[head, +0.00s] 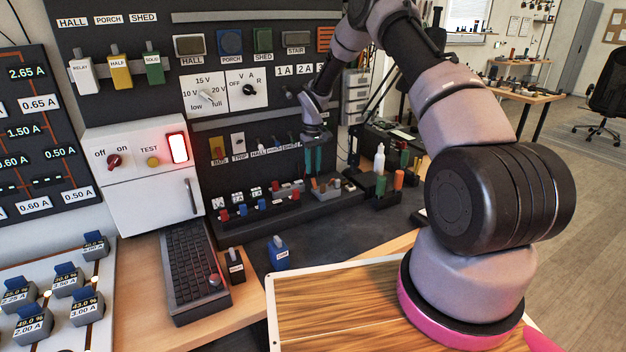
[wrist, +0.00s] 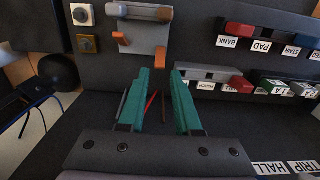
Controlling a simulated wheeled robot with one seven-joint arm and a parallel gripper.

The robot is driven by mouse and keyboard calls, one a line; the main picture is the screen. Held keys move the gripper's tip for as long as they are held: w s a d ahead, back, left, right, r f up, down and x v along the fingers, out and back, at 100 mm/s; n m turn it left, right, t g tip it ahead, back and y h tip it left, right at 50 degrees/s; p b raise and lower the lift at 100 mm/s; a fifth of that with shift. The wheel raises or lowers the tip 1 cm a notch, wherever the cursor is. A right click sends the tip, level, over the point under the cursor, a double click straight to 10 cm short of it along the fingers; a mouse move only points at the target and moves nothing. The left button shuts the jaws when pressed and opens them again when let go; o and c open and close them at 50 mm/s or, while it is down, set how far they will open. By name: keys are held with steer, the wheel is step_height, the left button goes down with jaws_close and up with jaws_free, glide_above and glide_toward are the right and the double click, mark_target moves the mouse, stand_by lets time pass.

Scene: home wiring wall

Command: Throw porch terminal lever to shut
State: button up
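My gripper (head: 314,158) points down over the dark ledge at the foot of the wiring wall. Its two teal fingers stand apart with nothing between them, and they also show in the wrist view (wrist: 161,75). Just past the fingertips in the wrist view, a grey terminal bar (wrist: 215,73) carries an upside-down label at its left end that seems to read PORCH (wrist: 177,85). The right finger partly covers this end. A small orange lever (wrist: 161,60) stands close by, beyond the fingertip gap. I cannot tell the lever's position, and no finger clearly touches it.
A second row labelled BANK, PAD and STAIR (wrist: 290,50) lies beyond. A white bottle (head: 379,158) and several coloured pieces stand right of my gripper. A keyboard (head: 190,270) lies front left.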

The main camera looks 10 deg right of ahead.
mark_target(313, 179)
steer(key=shift+f, duration=2.8)
jaws_close()
steer(key=shift+s+r, duration=0.1)
steer(key=shift+s, duration=0.05)
steer(key=t, duration=0.1)
steer(key=s+t+y, duration=0.1)
steer(key=t, duration=0.1)
steer(key=shift+s+d+r, duration=0.1)
steer(key=shift+d, duration=0.05)
steer(key=shift+s+d+t+y, duration=0.15)
steer(key=shift+s+t+y, duration=0.15)
steer(key=shift+t, duration=0.65)
steer(key=shift+s+d+t+y, duration=0.1)
steer(key=shift+s+t+y, duration=0.2)
steer(key=shift+t, duration=0.65)
